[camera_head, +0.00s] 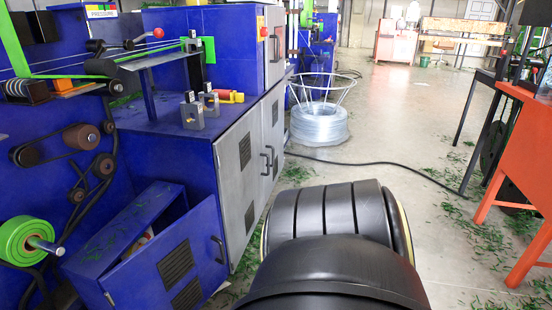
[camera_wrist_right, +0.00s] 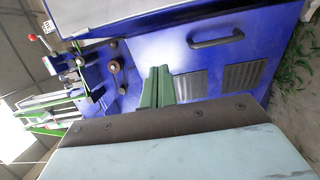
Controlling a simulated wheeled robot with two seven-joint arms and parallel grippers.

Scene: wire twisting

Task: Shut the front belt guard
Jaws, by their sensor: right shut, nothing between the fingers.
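The front belt guard (camera_head: 205,243) is a blue panel with dark vent grilles and a black handle, low on the blue machine at the left of the head view. It stands swung out at an angle, with an open gap behind it. In the right wrist view the blue guard (camera_wrist_right: 155,48) fills much of the middle, with its handle and two grilles. My right gripper (camera_wrist_right: 160,72) has its green fingers shut and empty in front of the panel. I cannot tell whether they touch it. My left gripper is not in view.
The machine's grey cabinet doors (camera_head: 240,165) stand right of the guard. Belt pulleys (camera_head: 82,137) and a green spool (camera_head: 22,240) are at left. A wire coil (camera_head: 320,125) stands on the floor. An orange stand (camera_head: 520,160) is at right. The floor between has green scraps and a black cable.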

